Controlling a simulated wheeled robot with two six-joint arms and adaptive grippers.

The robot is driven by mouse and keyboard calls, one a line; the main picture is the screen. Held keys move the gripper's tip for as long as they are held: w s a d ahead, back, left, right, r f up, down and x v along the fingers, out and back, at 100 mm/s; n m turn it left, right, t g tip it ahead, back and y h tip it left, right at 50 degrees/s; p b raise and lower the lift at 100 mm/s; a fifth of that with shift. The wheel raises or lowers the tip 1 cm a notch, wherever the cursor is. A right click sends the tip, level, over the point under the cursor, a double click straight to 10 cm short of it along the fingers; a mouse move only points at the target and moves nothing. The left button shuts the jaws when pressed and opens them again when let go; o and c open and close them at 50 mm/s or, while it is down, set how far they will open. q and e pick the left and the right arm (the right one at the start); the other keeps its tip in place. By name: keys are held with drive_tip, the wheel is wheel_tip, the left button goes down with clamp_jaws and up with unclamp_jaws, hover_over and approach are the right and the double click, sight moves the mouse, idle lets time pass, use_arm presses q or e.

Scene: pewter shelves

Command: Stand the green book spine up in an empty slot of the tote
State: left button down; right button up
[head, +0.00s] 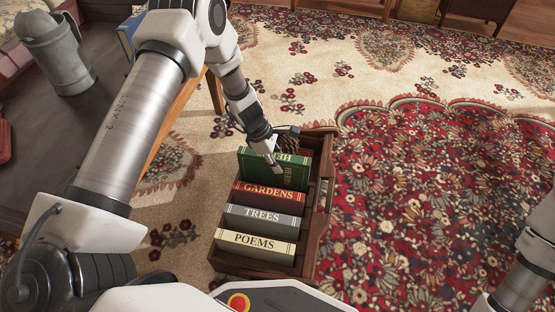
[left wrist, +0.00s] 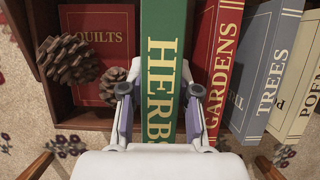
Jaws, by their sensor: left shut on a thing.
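My left gripper (head: 272,160) is shut on the green book (head: 258,172) marked HERBS. The book is upright with its spine up, at the far part of the wooden tote (head: 311,230), beside the red GARDENS book (head: 268,194). It stands higher than GARDENS; its lower edge is hidden, so I cannot tell whether it touches the tote floor. In the left wrist view the fingers (left wrist: 160,92) are on both sides of the green book (left wrist: 165,45). My right gripper is out of view.
Grey TREES (head: 262,217) and cream POEMS (head: 256,243) stand spine up nearer me. A red QUILTS book (left wrist: 105,35) and pine cones (left wrist: 67,58) are beside the green book. A grey jug (head: 58,50) stands at upper left. The patterned rug right of the tote is clear.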

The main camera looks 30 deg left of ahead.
use_arm(q)
drive_tip(key=shift+f+b, duration=1.2)
drive_tip(key=shift+f, duration=0.6)
drive_tip(key=shift+f+b, duration=0.75)
drive_tip(key=shift+f, duration=0.3)
drive_tip(key=c, duration=0.8)
unclamp_jaws()
drive_tip(key=shift+o, duration=0.2)
drive_tip(key=v, duration=1.2)
